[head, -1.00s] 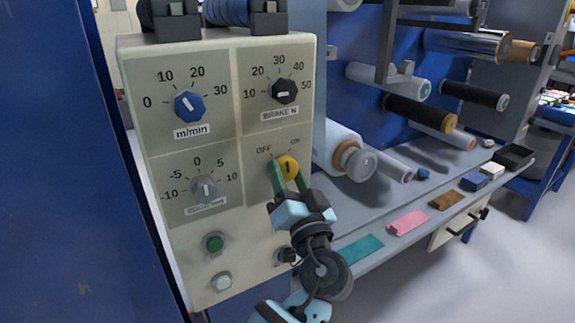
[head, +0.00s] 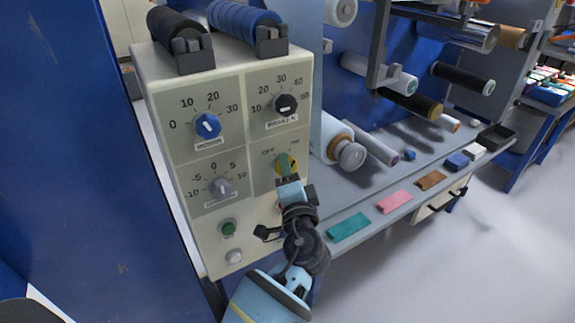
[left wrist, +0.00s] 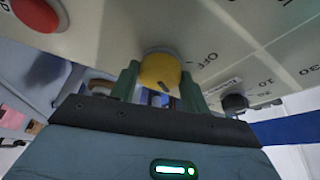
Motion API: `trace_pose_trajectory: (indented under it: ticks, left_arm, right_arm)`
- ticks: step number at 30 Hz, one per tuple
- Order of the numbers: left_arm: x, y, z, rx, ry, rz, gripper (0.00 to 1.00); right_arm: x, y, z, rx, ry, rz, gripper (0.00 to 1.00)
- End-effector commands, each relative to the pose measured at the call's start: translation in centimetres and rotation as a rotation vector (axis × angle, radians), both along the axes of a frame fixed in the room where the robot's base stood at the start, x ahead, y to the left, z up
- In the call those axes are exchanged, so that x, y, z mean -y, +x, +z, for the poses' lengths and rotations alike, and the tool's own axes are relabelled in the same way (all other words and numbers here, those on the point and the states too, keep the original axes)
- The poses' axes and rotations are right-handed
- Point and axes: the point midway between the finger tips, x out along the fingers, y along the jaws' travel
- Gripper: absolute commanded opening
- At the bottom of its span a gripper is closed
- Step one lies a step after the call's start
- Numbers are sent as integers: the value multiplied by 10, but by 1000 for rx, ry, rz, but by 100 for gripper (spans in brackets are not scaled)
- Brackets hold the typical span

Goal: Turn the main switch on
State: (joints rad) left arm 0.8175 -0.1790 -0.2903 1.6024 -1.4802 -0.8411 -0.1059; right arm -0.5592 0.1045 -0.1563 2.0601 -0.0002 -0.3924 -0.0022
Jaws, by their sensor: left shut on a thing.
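The main switch is a yellow round knob (head: 294,168) on the cream control panel (head: 254,222), below the OFF and ON labels. My left gripper (head: 286,163) is shut on this knob, with its green fingers on either side of it. In the head view the fingers hide much of the knob. In the left wrist view the knob (left wrist: 158,70) sits between the two fingers and shows a dark mark. The OFF label is beside it; ON is not visible there. I cannot tell exactly where the mark points. My right gripper is not in view.
A blue dial (head: 207,125), a black brake dial (head: 285,104), a grey dial (head: 220,187) and a green button (head: 228,228) share the panel. A red button (left wrist: 38,12) shows in the left wrist view. A grey shelf (head: 375,190) with rollers lies to the right.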

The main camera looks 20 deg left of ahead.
Motion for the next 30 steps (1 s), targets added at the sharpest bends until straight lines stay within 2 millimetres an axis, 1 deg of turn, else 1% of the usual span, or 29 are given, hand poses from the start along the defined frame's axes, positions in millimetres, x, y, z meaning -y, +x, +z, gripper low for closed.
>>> trace_pose_trajectory:
  ticks: [1,17,18,22,30]
  left_arm:
    - [-1,0,5,-2,7,1,23]
    - [-1,0,2,-20,23,2,23]
    - [-1,0,3,-20,23,2,50]
    - [-1,0,2,-21,22,1,67]
    - [0,0,1,-23,19,0,68]
  right_arm:
    - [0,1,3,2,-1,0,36]
    - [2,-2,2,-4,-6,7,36]
    - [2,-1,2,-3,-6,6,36]
    - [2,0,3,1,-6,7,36]
    - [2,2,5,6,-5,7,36]
